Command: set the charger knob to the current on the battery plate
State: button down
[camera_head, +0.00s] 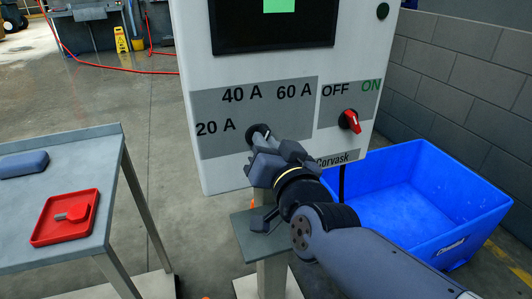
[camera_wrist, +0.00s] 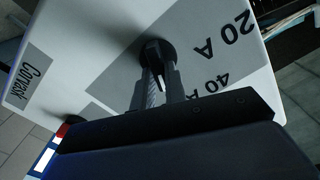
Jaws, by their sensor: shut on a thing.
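The charger (camera_head: 190,60) is a white box with a grey panel marked 20 A, 40 A and 60 A. Its black current knob (camera_head: 258,132) sits below the 40 A label, partly hidden by my gripper (camera_head: 258,146). My gripper is shut on the knob. In the wrist view the two fingers (camera_wrist: 158,82) close on the round black knob (camera_wrist: 155,50), with 20 A and 40 A to the right. I cannot tell which mark the knob points at. No battery plate can be made out in these views.
A red OFF/ON switch (camera_head: 349,121) is right of the knob. A blue bin (camera_head: 345,180) stands behind my arm.

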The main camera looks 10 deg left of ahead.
jog(key=shift+f+m+b, duration=0.1)
jog(key=shift+m+b, duration=0.2)
jog(key=shift+m, duration=0.3)
jog(key=c, duration=1.4)
grip_release()
jog(key=shift+c, duration=0.2)
jog(key=p+v, duration=0.5)
jog(key=v, duration=0.6)
jog(key=shift+w+a, duration=0.1)
